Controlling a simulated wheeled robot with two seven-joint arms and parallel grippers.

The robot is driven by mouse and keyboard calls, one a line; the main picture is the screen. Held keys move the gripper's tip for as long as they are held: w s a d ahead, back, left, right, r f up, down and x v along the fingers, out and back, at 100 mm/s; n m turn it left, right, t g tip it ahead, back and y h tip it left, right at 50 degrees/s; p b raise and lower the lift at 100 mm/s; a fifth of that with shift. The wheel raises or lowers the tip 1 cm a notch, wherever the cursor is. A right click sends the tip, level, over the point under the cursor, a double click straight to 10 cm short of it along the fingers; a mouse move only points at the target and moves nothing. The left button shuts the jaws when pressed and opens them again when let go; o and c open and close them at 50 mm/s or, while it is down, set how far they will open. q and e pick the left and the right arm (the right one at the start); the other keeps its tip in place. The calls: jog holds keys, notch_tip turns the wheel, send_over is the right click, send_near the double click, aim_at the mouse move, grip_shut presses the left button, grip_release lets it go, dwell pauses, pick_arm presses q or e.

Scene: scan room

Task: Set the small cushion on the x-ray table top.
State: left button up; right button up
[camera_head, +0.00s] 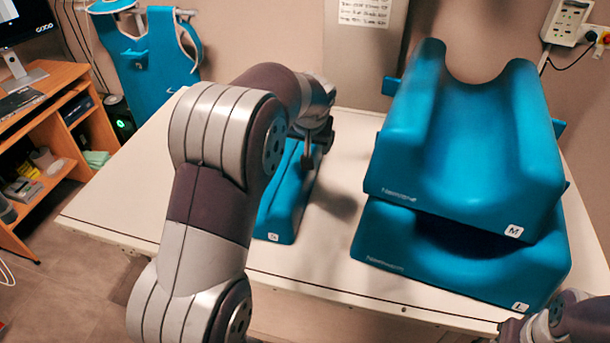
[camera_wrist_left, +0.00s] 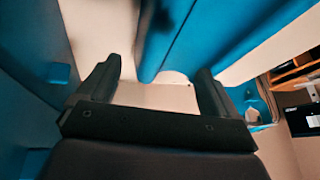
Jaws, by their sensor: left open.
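The small blue cushion (camera_head: 283,222) lies on the white table top (camera_head: 130,185), partly hidden behind my left arm. My left gripper (camera_head: 312,150) is above the cushion's far right part in the head view, pointing down. In the left wrist view the left gripper (camera_wrist_left: 157,72) is open, with nothing clasped between its fingers. The small cushion (camera_wrist_left: 190,40) shows there beyond the fingertips, between them and towards the right finger. I cannot tell whether a finger touches it. My right gripper is out of view; only part of my right arm shows at the lower right corner.
Two large blue cushions, an upper one (camera_head: 455,150) marked M and a lower one (camera_head: 450,260) marked L, are stacked on the right of the table. A wooden desk (camera_head: 50,170) with a monitor stands left. A blue apron (camera_head: 160,70) hangs behind. The table's left part is clear.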

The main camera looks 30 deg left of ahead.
pick_arm(q)
jog(key=s+d+f+m+g+h, duration=0.1)
jog(key=s+d+f, duration=0.2)
jog(key=s, duration=0.4)
jog(key=s+d+f+m+g+h, duration=0.1)
jog(key=s+d+f, duration=0.2)
jog(key=s+d, duration=0.3)
jog(key=s+d+f+m+g+h, duration=0.1)
jog(key=s+d+f, duration=0.2)
jog(key=s, duration=0.6)
jog(key=shift+s+d+f+m+h, duration=0.15)
jog(key=shift+s+d+m+h, duration=0.2)
jog(key=shift+d, duration=0.3)
jog(key=shift+s, duration=0.1)
